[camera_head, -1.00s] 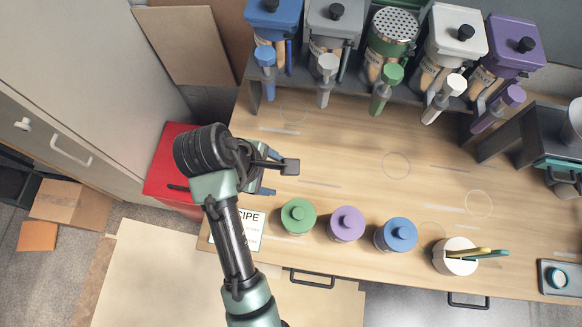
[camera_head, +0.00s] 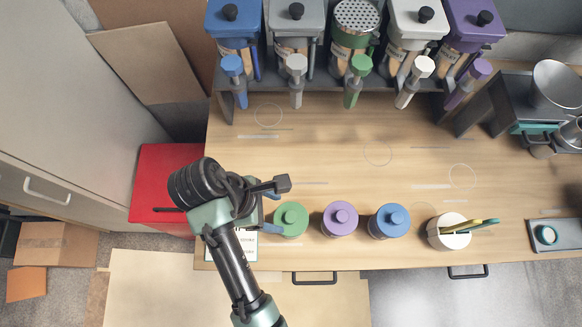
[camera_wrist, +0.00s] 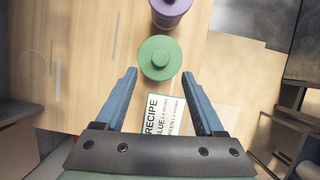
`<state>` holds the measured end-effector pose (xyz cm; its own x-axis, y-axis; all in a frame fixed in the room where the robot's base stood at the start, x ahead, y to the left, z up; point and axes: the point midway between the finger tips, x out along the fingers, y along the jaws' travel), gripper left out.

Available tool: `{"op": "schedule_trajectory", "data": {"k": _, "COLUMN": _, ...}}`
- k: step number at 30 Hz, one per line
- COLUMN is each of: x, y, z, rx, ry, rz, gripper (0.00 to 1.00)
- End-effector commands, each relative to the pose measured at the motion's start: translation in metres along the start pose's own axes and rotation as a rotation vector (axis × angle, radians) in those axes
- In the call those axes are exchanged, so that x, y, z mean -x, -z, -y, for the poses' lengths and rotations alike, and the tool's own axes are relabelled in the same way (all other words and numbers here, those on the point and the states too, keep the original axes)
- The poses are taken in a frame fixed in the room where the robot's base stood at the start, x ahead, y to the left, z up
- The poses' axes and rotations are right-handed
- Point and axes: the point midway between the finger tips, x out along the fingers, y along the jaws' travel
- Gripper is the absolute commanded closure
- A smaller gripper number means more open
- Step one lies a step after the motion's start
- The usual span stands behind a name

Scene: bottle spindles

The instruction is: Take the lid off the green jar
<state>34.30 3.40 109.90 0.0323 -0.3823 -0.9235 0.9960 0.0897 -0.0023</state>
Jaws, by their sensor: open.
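The green jar (camera_head: 291,219) stands upright on the wooden counter, at the left end of a row of three jars. Its green lid with a round knob is on it; in the wrist view the green lid (camera_wrist: 160,57) shows from above, ahead of the fingertips. My gripper (camera_wrist: 164,73) is open and empty, its two blue fingers spread to either side, just short of the jar. In the head view my gripper (camera_head: 274,211) is just left of the jar, partly hidden by my own wrist.
A purple jar (camera_head: 340,218) and a blue jar (camera_head: 390,220) stand to the right, then a white cup (camera_head: 449,232) with sticks. A recipe sheet (camera_wrist: 166,113) lies beside the green jar. Dispensers line the back shelf (camera_head: 320,78). The counter's middle (camera_head: 330,145) is clear.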

Motion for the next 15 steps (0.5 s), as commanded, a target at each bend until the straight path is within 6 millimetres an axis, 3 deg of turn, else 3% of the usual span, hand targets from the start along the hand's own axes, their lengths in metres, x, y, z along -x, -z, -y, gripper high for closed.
{"op": "schedule_trajectory", "data": {"k": 7, "x": -0.015, "y": -0.003, "z": 0.001, "rx": 0.001, "ry": 0.001, "rz": 0.0, "gripper": 0.29}}
{"op": "schedule_trajectory", "data": {"k": 15, "x": -0.053, "y": -0.007, "z": 0.002, "rx": 0.0, "ry": 0.001, "rz": 0.0, "gripper": 0.29}}
